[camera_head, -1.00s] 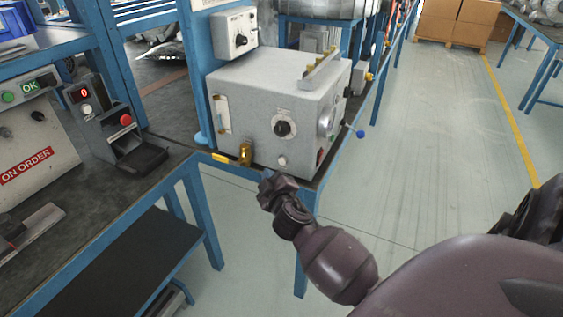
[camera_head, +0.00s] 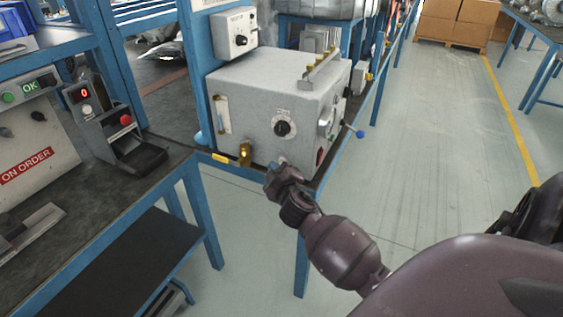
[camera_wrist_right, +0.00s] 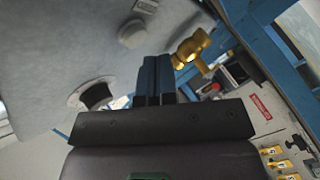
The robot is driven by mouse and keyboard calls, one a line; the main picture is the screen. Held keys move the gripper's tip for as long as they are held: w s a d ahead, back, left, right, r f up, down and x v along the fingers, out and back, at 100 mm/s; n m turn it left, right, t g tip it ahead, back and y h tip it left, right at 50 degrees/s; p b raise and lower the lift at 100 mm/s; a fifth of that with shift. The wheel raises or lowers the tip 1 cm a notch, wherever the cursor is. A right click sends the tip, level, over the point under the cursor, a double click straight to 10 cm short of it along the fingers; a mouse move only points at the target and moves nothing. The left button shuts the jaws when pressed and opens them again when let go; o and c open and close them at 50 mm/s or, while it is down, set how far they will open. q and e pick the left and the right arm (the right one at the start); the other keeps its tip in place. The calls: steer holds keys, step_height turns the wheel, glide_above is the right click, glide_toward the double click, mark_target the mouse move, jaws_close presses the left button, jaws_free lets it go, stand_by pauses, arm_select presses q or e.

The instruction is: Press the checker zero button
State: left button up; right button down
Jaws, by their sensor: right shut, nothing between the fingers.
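The grey box (camera_head: 265,105) stands on the bench corner, with a black dial (camera_head: 283,127) on its front. A small pale round button (camera_head: 282,160) sits low on that face; it also shows in the right wrist view (camera_wrist_right: 132,34). A digital unit (camera_head: 105,125) on the left bench shows a red 0 and has a pale button (camera_head: 87,109); I cannot tell which one is the checker's zero button. My right gripper (camera_head: 271,175) is shut and empty, just below and in front of the box's button. Its dark fingers (camera_wrist_right: 155,62) point near that button; contact is not visible. My left gripper is not in view.
A brass valve (camera_head: 245,154) sticks out left of the box's button, close to my right gripper. The grey floor (camera_head: 450,140) to the right is open.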

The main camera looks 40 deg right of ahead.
stand_by(0.7)
stand_by(0.3)
steer(key=shift+d, duration=0.1)
stand_by(0.5)
steer(key=shift+w+d, duration=0.15)
steer(key=shift+d, duration=0.15)
stand_by(0.4)
steer(key=shift+w+d, duration=0.15)
steer(key=shift+d, duration=0.2)
stand_by(0.5)
steer(key=shift+s+a, duration=0.3)
steer(key=shift+a, duration=0.45)
